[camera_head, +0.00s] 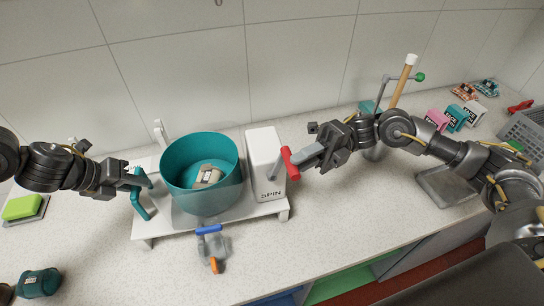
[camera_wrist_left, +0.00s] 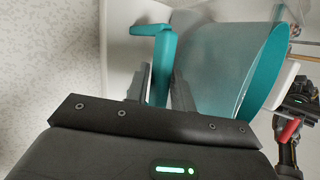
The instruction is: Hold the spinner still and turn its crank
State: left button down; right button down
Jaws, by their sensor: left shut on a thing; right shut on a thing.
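The spinner has a teal tub (camera_head: 202,185) on a white base (camera_head: 160,229), with a white box marked SPIN (camera_head: 265,165) at its right. A cream bundle (camera_head: 207,177) lies in the tub. A teal handle (camera_head: 139,203) stands at the base's left; my left gripper (camera_head: 137,179) is shut on it. In the left wrist view the handle (camera_wrist_left: 162,65) sits between the fingers (camera_wrist_left: 160,85). The crank's red grip (camera_head: 290,164) is at the box's right side. My right gripper (camera_head: 297,160) is shut on this grip.
A clamp-like tool with a blue handle (camera_head: 209,230) lies in front of the base. A dark teal roll (camera_head: 40,283) and a green sponge (camera_head: 21,207) are at the left. Small boxes (camera_head: 455,117) and a grey crate (camera_head: 525,130) stand at the right. The front right counter is mostly clear.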

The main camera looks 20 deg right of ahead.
jog(key=shift+d+f+n+g+y, duration=0.4)
jog(key=shift+d+f+n+y, duration=0.1)
jog(key=shift+d+y, duration=0.25)
jog(key=shift+a, duration=0.1)
jog(key=c, duration=1.3)
grip_release()
jog(key=v, duration=1.2)
